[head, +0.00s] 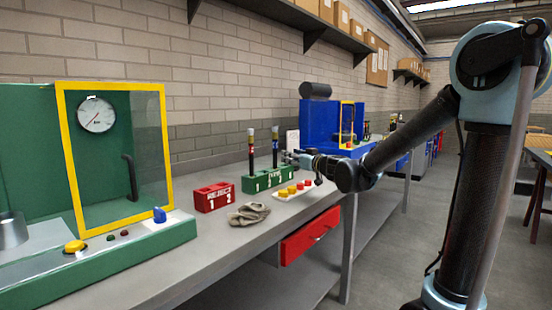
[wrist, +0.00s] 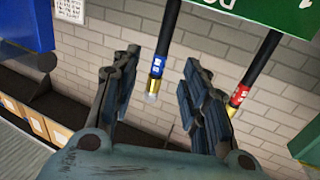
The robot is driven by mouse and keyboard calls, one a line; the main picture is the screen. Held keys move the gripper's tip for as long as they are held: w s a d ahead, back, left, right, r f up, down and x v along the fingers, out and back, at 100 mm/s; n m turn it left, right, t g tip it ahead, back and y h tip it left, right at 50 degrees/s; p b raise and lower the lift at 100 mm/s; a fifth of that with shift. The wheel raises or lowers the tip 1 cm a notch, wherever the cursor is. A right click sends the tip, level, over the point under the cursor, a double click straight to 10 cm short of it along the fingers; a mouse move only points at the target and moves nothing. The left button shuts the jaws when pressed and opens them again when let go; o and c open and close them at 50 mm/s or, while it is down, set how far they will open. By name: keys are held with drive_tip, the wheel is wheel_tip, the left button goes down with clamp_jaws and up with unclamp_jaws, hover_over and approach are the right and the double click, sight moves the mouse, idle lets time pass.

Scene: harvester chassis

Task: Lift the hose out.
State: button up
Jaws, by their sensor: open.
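Two black upright hoses stand in a green rack (head: 268,180) on the bench. The one on the left (head: 251,152) has a red band; the one on the right (head: 275,147) stands closer to my gripper (head: 290,157). The wrist view is turned over, with the green rack (wrist: 270,12) at the top. There my gripper (wrist: 160,72) is open, and the blue-banded hose (wrist: 167,35) shows between its fingers; how deep it sits between them I cannot tell. The red-banded hose (wrist: 255,72) passes to the right, outside the fingers. The hoses' lower ends are hidden in the rack.
A tray with red and yellow pieces (head: 296,190) is in front. A green test cabinet with a yellow-framed door (head: 112,229) is at left; a blue cabinet (head: 320,122) is behind.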

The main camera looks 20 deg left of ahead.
hover_over(275, 168)
drive_tip(key=w, duration=0.1)
drive_tip(key=shift+w+a, duration=0.1)
drive_tip(key=shift+a, duration=0.05)
clamp_jaws()
idle(0.7)
